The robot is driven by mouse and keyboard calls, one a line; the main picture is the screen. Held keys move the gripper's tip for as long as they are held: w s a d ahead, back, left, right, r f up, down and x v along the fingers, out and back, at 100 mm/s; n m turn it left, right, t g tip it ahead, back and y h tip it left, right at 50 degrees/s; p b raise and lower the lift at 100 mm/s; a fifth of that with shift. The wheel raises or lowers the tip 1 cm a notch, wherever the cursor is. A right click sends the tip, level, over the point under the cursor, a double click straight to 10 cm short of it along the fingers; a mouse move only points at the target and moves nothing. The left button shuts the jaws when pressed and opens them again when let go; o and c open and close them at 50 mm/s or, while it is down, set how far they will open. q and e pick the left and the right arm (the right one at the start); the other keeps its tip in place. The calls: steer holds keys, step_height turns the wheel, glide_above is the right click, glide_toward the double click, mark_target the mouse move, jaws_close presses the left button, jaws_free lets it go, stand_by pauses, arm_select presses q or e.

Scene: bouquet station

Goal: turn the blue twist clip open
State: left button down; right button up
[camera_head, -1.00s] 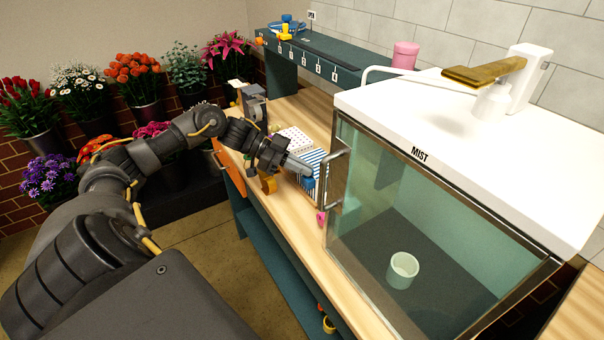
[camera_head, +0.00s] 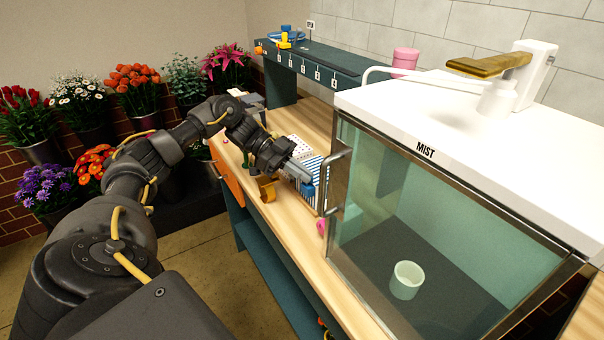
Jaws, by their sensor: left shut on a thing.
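The blue twist clip (camera_head: 308,190) is a small blue piece at the wooden counter's front edge, by the striped paper and left of the glass cabinet's handle. My left gripper (camera_head: 302,177) reaches down to it from the upper left. Its fingers are shut on the clip and hide part of it, so I cannot tell how far it is turned. My right gripper is not in view.
A yellow-orange piece (camera_head: 267,188) and a pink piece (camera_head: 321,227) sit along the counter edge on either side. The glass MIST cabinet (camera_head: 426,152) with its metal handle (camera_head: 334,182) stands close on the right. A pale cup (camera_head: 406,280) is inside.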

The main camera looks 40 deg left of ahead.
arm_select(q)
steer(key=c, duration=1.6)
jaws_free()
steer(key=v, duration=0.9)
steer(key=shift+r, duration=0.2)
steer(key=shift+p+v, duration=0.4)
steer(key=shift+v, duration=0.4)
steer(key=shift+f, duration=0.15)
